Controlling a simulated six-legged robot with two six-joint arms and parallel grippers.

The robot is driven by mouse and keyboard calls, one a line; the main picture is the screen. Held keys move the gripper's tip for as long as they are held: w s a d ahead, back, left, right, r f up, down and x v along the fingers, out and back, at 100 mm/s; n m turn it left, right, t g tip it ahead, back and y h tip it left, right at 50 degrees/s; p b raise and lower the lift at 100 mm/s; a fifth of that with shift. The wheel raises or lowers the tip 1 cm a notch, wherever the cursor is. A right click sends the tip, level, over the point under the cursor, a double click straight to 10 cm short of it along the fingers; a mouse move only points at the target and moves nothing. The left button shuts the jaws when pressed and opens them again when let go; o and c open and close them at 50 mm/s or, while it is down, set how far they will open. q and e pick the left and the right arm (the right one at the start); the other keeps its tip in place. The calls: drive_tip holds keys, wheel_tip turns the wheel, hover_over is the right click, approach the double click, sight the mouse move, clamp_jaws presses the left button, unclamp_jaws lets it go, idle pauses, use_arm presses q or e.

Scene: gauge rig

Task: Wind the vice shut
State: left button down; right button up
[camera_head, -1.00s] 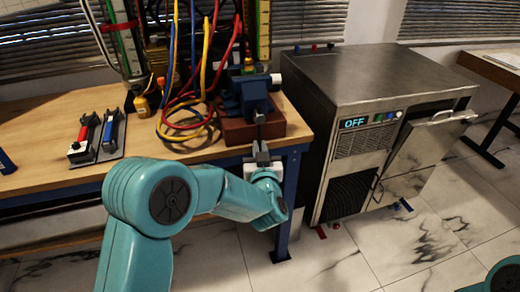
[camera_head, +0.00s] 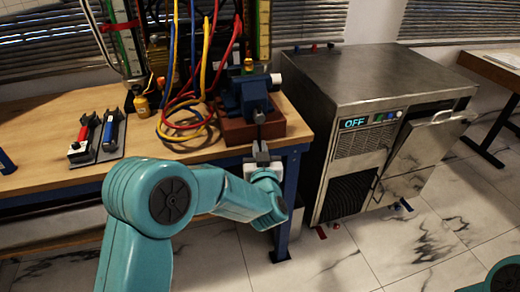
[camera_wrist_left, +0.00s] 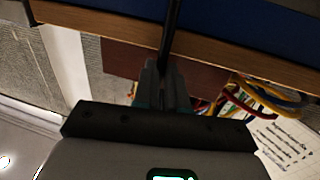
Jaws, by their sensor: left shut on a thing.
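The blue vice (camera_head: 243,97) stands on a red-brown block (camera_head: 236,131) at the right front corner of the wooden bench. A thin dark handle bar (camera_head: 259,133) hangs at its front. It also shows as a black rod (camera_wrist_left: 173,30) in the left wrist view, running down between my fingers. My left gripper (camera_head: 261,152) is at the bench's front edge, just below the vice, shut on this bar. In the left wrist view the gripper (camera_wrist_left: 163,78) has its fingertips around the rod's end. The vice's jaw gap is hard to make out. My right gripper is out of view.
Red, blue and yellow hoses (camera_head: 190,110) hang just left of the vice. A dark tray (camera_head: 97,143) with a red-handled and a blue-handled tool lies farther left. A steel machine (camera_head: 365,130) reading OFF stands close on the right.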

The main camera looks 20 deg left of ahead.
use_arm(q)
drive_tip(key=shift+s, duration=0.1)
idle(0.3)
